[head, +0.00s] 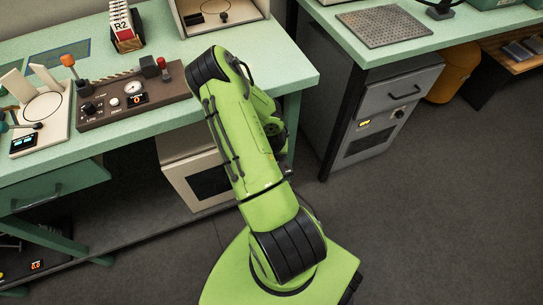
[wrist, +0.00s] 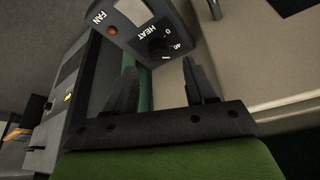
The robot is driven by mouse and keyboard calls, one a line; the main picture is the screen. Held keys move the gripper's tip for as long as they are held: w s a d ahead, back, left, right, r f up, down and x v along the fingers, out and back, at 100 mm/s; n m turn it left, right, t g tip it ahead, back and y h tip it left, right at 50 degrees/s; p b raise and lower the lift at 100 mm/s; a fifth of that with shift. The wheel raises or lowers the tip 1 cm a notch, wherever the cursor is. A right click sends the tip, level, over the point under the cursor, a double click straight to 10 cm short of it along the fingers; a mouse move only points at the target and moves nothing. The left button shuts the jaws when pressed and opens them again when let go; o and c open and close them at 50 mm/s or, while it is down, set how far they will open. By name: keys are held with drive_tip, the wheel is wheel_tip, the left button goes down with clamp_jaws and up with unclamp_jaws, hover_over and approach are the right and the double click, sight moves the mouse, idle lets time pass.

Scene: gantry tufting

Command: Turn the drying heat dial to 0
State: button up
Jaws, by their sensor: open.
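The heat dial (wrist: 158,48) is a round black knob on a dark grey control box (wrist: 128,38), under the white word HEAT, in the wrist view. A 0 and another number are printed beside it. A small pale mark shows at the knob's lower edge; I cannot tell for sure where the pointer stands. My gripper (wrist: 162,78) is open, its two black fingers on either side of the view below the dial, with nothing seen between them. Contact with the dial cannot be told. In the head view my arm hides the gripper, and I cannot make out the dial.
The same box carries the word FAN and an orange-brown light (wrist: 112,31). A grey cabinet (head: 380,105) with a lit display stands under the right bench. A beige cabinet (head: 190,160) is under the left green bench (head: 285,65), which bears a brown control panel (head: 110,115).

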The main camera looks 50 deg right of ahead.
drive_tip(key=b+x, duration=0.1)
drive_tip(key=x, duration=0.3)
drive_tip(key=shift+f, duration=0.25)
drive_tip(key=shift+w, duration=0.1)
clamp_jaws()
